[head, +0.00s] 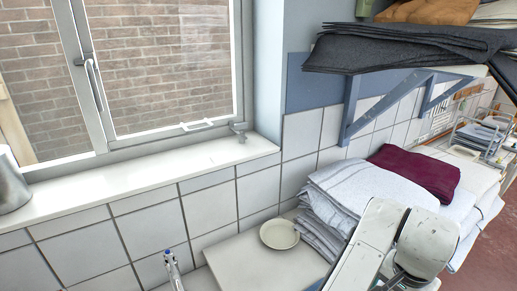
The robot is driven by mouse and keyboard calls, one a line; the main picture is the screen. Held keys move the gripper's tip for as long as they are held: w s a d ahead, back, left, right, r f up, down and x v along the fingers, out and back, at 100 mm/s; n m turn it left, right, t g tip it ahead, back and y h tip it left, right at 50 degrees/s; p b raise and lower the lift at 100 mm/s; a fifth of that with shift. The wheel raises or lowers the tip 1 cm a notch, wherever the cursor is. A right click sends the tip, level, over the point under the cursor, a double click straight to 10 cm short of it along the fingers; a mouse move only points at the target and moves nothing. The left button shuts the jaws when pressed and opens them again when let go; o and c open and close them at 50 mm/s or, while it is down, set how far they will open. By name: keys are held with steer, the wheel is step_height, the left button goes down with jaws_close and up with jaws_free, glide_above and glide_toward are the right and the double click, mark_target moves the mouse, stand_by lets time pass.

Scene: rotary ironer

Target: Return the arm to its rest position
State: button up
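My arm (375,245) shows at the lower right as white, scuffed links, bent at a rounded joint (428,240). It rises from the bottom edge in front of the folded linen, hiding part of it. A small dark part shows low between the links, cut by the picture's bottom edge. My gripper's fingers cannot be made out in this view. Whether it holds anything is not shown.
Folded white towels (345,190) and a maroon cloth (418,172) lie behind my arm. A cream dish (279,234) sits on the white counter (240,258). Dark cloths (400,48) lie on a bracketed shelf above.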

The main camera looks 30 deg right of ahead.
steer(key=w+d+r+n+h, duration=0.1)
steer(key=d+r+n+h, duration=0.15)
steer(key=d, duration=0.35)
steer(key=s+a+f+n+y, duration=0.1)
steer(key=s+a+f+n, duration=0.2)
steer(key=a+f, duration=0.3)
steer(key=s+a+f+n+y+b, duration=0.1)
steer(key=s+a+f+n, duration=0.2)
steer(key=a+f+n, duration=0.3)
steer(key=s+a+f+n+y, duration=0.2)
steer(key=s+a+f+n, duration=0.1)
steer(key=a+f, duration=0.5)
steer(key=shift+a+n, duration=0.4)
steer(key=shift+n, duration=0.25)
steer(key=shift+c, duration=0.3)
